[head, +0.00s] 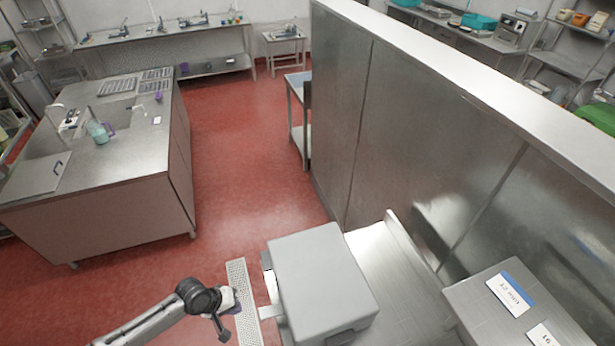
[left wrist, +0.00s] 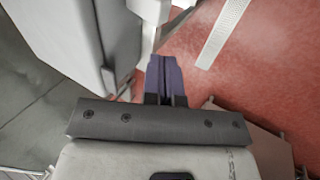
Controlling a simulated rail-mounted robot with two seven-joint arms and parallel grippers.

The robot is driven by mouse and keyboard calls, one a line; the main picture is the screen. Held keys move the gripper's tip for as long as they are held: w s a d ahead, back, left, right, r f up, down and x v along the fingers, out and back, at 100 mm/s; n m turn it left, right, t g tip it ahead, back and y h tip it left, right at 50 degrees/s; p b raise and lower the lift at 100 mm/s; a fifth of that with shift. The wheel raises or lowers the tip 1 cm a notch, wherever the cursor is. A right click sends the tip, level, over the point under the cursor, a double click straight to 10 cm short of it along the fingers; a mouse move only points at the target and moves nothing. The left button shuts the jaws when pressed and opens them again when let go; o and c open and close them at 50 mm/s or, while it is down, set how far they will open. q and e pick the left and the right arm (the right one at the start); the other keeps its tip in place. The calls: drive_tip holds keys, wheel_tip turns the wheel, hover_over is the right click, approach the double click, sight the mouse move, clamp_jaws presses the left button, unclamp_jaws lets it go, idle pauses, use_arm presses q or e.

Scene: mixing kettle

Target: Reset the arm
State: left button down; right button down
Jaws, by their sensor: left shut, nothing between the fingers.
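My left arm comes in from the bottom left of the head view. Its gripper (head: 232,301) is low in the picture, beside a white perforated strip and to the left of a grey box-shaped unit (head: 320,280). In the left wrist view the dark purple-grey fingers (left wrist: 163,75) are together, with nothing between them. They point toward the gap between the pale unit (left wrist: 70,40) and the perforated strip (left wrist: 222,30). I cannot tell whether the fingertips touch anything. My right gripper is not in view.
The perforated strip (head: 243,300) runs along the left side of the grey unit. A tall steel partition (head: 400,120) stands behind it, with a labelled panel (head: 520,310) at bottom right. A steel island counter (head: 110,180) is at left. Red floor (head: 245,150) between is open.

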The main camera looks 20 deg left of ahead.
use_arm(q)
drive_tip(key=s+d+r+m+t+y, duration=0.1)
drive_tip(key=d+r+m+y, duration=0.15)
drive_tip(key=r+m, duration=0.45)
drive_tip(key=s+d+r+m+t+y, duration=0.1)
drive_tip(key=d+r+m+y, duration=0.15)
drive_tip(key=r+m, duration=0.45)
drive_tip(key=s+d+f+n+g, duration=0.1)
drive_tip(key=s+d+n, duration=0.1)
drive_tip(key=s, duration=0.7)
drive_tip(key=s+d+f+n, duration=0.1)
drive_tip(key=s+d+n, duration=0.1)
drive_tip(key=s, duration=0.8)
drive_tip(key=shift+d+f+n+g+h, duration=0.2)
drive_tip(key=shift+d+n+g+h, duration=0.15)
drive_tip(key=shift+d, duration=0.2)
